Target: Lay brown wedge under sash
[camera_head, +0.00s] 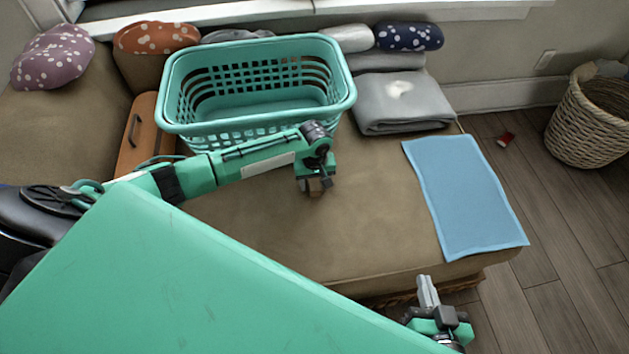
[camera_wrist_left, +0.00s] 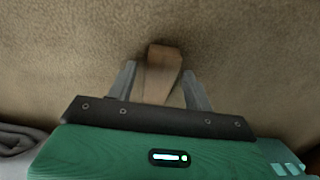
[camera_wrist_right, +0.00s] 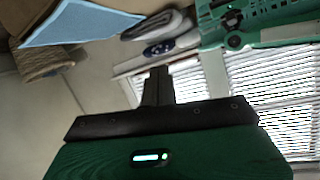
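The brown wedge (camera_wrist_left: 163,72) lies on the tan sofa cushion between my left gripper's spread fingers, with a gap at least on its left side. In the head view, my left gripper (camera_head: 316,188) points down at the cushion in front of the green basket, and the wedge is mostly hidden by it. My right gripper (camera_head: 428,290) is shut and empty, off the sofa's front edge; its fingers are together in the right wrist view (camera_wrist_right: 158,85). A white window ledge (camera_head: 300,8) runs along the top of the head view; the sash cannot be made out there.
A green laundry basket (camera_head: 258,130) stands on the sofa, with a grey folded blanket (camera_head: 400,105) and blue cloth (camera_head: 465,195) to its right. Patterned pillows (camera_head: 408,37) line the back. A wicker basket (camera_head: 585,130) stands on the floor. The middle cushion is clear.

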